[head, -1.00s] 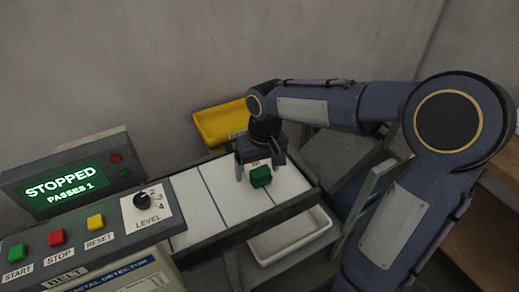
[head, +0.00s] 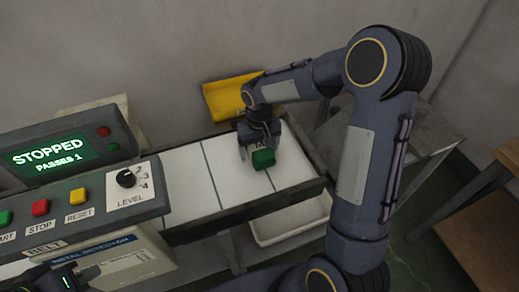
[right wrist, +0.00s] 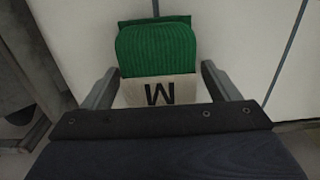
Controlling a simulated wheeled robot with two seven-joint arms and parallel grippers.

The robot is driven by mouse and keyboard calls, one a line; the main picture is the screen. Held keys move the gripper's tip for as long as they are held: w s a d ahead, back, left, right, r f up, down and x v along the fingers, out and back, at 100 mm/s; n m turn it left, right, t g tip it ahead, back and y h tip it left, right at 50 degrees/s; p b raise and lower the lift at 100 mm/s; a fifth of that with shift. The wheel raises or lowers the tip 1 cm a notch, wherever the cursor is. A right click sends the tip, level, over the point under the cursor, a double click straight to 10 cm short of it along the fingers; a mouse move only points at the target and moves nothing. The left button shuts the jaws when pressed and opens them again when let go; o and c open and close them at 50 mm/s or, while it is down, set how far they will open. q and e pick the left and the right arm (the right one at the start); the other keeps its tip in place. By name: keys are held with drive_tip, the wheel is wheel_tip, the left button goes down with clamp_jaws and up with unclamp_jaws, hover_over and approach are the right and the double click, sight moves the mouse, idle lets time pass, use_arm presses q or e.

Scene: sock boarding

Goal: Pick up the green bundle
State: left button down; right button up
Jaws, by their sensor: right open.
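The green bundle (head: 264,158) lies on the white belt (head: 232,180) near its right end. In the right wrist view the green bundle (right wrist: 157,50) is ribbed cloth with a pale band marked with a black M. My right gripper (head: 261,150) is over the bundle. In the right wrist view its open fingers (right wrist: 160,72) stand on either side of the band, with gaps showing. Part of what appears to be my left gripper (head: 62,281) shows at the bottom left edge; its fingers cannot be made out.
The control panel (head: 85,205) and a screen reading STOPPED, PASSES 1 (head: 50,153) stand at left. The belt left of the bundle is clear.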

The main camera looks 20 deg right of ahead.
drive_tip(key=shift+f, duration=0.2)
drive_tip(key=c, duration=1.2)
